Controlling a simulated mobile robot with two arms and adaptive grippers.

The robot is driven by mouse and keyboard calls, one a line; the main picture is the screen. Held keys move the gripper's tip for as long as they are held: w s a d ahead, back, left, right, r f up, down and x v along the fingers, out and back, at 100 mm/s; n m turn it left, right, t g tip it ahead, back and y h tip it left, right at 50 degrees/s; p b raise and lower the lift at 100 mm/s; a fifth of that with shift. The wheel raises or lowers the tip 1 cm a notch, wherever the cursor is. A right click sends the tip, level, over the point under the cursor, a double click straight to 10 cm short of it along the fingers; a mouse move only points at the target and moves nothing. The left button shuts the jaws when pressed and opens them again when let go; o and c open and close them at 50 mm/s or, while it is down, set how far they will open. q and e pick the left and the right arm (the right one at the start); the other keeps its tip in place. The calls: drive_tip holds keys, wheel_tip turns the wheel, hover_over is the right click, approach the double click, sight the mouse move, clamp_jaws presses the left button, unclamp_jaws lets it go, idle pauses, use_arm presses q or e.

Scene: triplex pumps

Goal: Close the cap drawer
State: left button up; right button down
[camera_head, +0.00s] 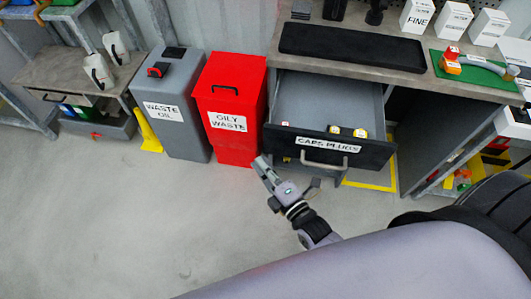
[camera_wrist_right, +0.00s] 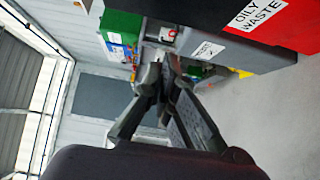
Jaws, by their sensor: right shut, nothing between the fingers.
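The cap drawer (camera_head: 380,152), with a dark front labelled "CAPS PLUGS" and a pale bar handle (camera_head: 325,164), is pulled out from under the workbench in the head view. Its grey inside shows, with a few small yellow and white items (camera_head: 360,132) near the front. My right gripper (camera_head: 261,164) is shut and empty, in front of the drawer's left end and left of the handle; I see no clear contact with the drawer. In the right wrist view its fingers (camera_wrist_right: 163,72) come together at the tips; the drawer is not seen there. My left gripper is not in view.
A red oily waste bin (camera_head: 232,75) stands just left of the drawer, with a grey waste oil bin (camera_head: 177,130) beside it. The workbench (camera_head: 415,85) carries a black mat and a green mat. The floor at front left is clear.

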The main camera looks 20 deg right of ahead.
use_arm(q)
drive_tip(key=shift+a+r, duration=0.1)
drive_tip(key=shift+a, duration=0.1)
use_arm(e)
drive_tip(key=w+d, duration=0.2)
drive_tip(key=shift+w, duration=0.4)
drive_tip(key=shift+w+d, duration=0.1)
